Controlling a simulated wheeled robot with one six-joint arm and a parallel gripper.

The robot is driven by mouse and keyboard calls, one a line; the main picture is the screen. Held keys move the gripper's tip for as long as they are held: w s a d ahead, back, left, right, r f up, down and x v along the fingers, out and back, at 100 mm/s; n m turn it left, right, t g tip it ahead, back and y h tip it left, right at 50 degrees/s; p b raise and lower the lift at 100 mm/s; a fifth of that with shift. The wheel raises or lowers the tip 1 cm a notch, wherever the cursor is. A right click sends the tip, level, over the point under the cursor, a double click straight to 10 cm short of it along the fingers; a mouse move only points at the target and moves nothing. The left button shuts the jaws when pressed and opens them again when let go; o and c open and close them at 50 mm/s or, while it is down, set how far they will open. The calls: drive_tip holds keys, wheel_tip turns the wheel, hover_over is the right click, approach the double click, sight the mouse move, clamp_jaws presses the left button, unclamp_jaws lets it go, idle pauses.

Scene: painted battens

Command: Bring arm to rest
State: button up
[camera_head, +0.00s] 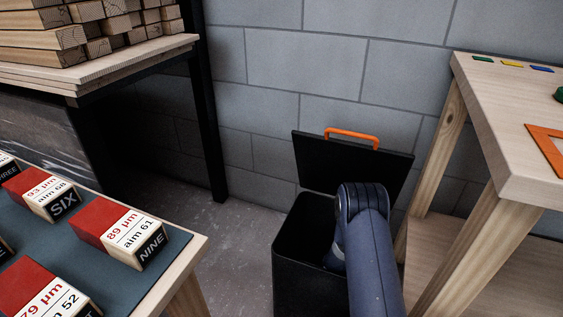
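My arm shows at the lower middle right, a dark blue-grey link with a rounded joint at its top. It reaches over the black bin (300,270) and its far part goes down toward the bin's opening. My gripper is hidden behind the arm and the bin wall, so I cannot see whether it holds anything. The bin's black lid (335,160) stands open, tilted back toward the wall, with an orange handle (351,135) on its upper edge.
Painted battens (120,235) with red ends and labels lie on a blue-grey mat (172,252) on the left table. A rack (170,47) of wooden battens stands behind. A wooden table (500,110) with an orange frame (548,148) stands close at the right.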

drive_tip(key=shift+f+b, duration=0.45)
drive_tip(key=shift+f, duration=0.3)
drive_tip(key=shift+r+p, duration=0.4)
drive_tip(key=shift+f, duration=0.1)
wheel_tip(320, 180, up, 13)
drive_tip(key=p, duration=0.6)
wheel_tip(320, 180, down, 14)
drive_tip(key=b, duration=0.7)
wheel_tip(320, 180, up, 35)
drive_tip(key=m+p, duration=0.1)
drive_tip(key=p, duration=1.7)
drive_tip(key=shift+s+r+m+p, duration=0.2)
drive_tip(key=shift+s+m+p, duration=0.2)
drive_tip(key=shift+s, duration=0.05)
drive_tip(key=shift+a, duration=0.1)
